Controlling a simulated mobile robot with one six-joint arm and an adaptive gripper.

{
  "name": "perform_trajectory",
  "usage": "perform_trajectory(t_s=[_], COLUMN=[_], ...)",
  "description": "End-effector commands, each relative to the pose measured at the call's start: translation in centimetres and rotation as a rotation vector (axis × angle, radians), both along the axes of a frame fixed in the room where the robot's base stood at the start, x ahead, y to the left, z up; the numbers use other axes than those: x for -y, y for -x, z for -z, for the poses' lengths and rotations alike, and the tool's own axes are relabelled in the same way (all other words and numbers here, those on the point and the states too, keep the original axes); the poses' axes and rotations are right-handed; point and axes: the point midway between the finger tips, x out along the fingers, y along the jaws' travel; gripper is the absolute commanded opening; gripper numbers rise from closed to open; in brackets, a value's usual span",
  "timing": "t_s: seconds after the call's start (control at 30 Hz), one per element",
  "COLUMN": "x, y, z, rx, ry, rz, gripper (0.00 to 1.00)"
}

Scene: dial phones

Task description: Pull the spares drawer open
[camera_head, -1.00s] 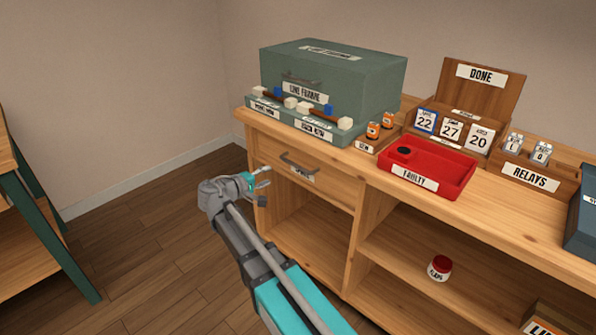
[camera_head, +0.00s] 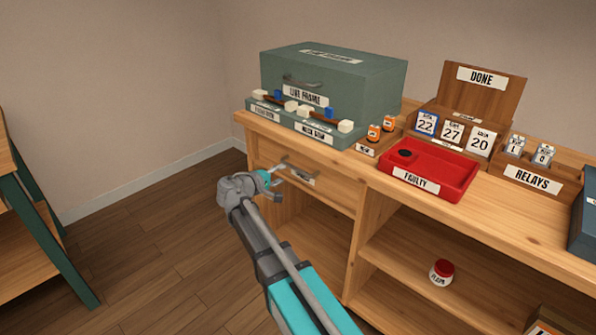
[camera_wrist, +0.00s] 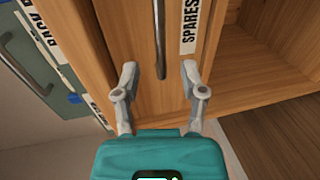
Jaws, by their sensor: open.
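The spares drawer (camera_head: 322,194) is a wooden drawer under the left end of the bench top, and it looks shut. Its label (camera_wrist: 190,27) reads SPARES in the wrist view. Its grey bar handle (camera_wrist: 159,38) lies between the lines of my two fingers there, just beyond the tips. My gripper (camera_wrist: 160,80) is open and empty, in front of the drawer face. In the head view my gripper (camera_head: 280,178) partly covers the handle. I cannot tell whether the fingers touch anything.
A green line frame box (camera_head: 335,85) stands on the bench above the drawer. A red faulty tray (camera_head: 440,189) and a relays box (camera_head: 533,178) stand to the right. Open shelves lie below, with a small red-lidded jar (camera_head: 441,272). Floor on the left is clear.

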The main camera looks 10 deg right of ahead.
Motion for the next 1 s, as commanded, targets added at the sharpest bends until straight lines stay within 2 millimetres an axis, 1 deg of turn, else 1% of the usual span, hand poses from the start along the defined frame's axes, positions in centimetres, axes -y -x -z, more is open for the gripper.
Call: perform_trajectory(t_s=[0.03, 0.3, 0.5, 0.7, 1.0], x=[0.7, 3.9, 5.5, 6.3, 6.3], y=[-0.6, -2.9, -4.1, -4.5, -4.6], z=[0.3, 1.1, 1.5, 1.6, 1.6], rx=[0.000, 0.000, 0.001, 0.000, 0.000], ry=[0.000, 0.000, 0.000, 0.000, 0.000], rz=[0.001, 0.001, 0.001, 0.000, 0.000], gripper=[0.54, 0.54, 0.54, 0.54, 0.54])
